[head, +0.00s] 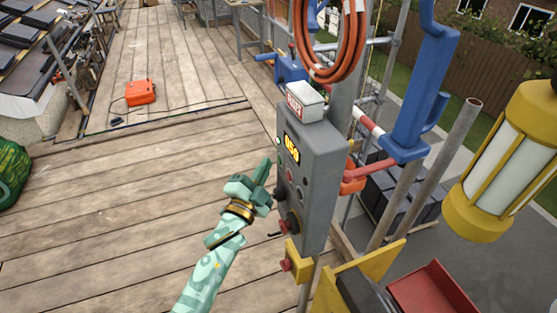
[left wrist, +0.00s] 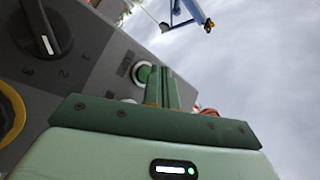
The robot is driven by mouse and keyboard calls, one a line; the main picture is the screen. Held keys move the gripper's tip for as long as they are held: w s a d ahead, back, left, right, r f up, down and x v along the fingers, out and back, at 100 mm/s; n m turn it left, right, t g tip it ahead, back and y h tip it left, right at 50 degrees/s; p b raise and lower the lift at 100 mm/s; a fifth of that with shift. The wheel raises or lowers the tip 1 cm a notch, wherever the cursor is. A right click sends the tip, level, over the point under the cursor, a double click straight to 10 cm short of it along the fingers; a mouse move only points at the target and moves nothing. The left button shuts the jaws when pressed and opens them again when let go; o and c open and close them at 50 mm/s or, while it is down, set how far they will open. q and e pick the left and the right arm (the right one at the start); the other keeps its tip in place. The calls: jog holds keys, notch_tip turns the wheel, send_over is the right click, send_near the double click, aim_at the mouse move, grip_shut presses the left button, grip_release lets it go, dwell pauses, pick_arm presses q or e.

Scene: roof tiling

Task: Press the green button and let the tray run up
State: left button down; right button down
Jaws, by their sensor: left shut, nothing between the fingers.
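I cannot clearly make out the tray; dark stacked blocks (head: 405,205) show beyond the box, partly hidden. My right gripper is out of view.
A black rotary knob (left wrist: 42,28) and a yellow ring (left wrist: 10,112) are on the same panel. A coiled orange hose (head: 330,50) hangs above the box. A yellow lamp (head: 510,160) hangs at right. The plank deck (head: 110,200) is largely clear at left.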

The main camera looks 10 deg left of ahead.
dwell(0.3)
pick_arm(q)
jog(key=shift+d, duration=0.1)
jog(key=shift+w+d, duration=0.25)
jog(key=shift+d, duration=0.05)
